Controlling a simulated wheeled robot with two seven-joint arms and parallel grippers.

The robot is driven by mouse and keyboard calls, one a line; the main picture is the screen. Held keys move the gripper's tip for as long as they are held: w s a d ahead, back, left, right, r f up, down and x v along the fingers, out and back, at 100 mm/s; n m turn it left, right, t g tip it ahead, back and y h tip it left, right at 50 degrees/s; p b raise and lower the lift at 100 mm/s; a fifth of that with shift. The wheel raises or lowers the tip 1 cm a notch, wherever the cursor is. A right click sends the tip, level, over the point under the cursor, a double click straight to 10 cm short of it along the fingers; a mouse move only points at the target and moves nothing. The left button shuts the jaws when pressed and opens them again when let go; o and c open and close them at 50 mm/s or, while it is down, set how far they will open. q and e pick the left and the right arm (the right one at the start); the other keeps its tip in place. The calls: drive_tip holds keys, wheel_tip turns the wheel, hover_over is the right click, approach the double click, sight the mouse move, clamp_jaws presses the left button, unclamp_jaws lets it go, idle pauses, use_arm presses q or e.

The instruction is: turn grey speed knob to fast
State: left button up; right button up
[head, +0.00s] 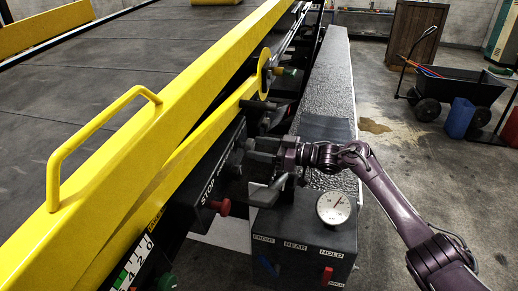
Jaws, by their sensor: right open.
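My right gripper (250,151) reaches in from the right over the control box, its fingers pointing left and apart, with nothing seen between them. A dark grey knob (234,163) sticks out of the black side panel just left of the fingertips. It may be the speed knob; its pointer and its speed marks are too small to read. I cannot tell whether the fingers touch it. A red knob (222,207) sits lower on the same panel, near the word STOP. My left gripper is not in view.
A grey lever (266,194) stands below the gripper, above the control box (305,238), which carries a round gauge (333,208) and FRONT, REAR and HOLD labels. The yellow rail (150,140) runs along the left. A black cart (455,88) and blue container (459,118) stand at right.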

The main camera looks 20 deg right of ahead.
drive_tip(key=b+v, duration=0.2)
drive_tip(key=v, duration=0.5)
drive_tip(key=shift+s+d, duration=0.1)
drive_tip(key=shift+d, duration=0.05)
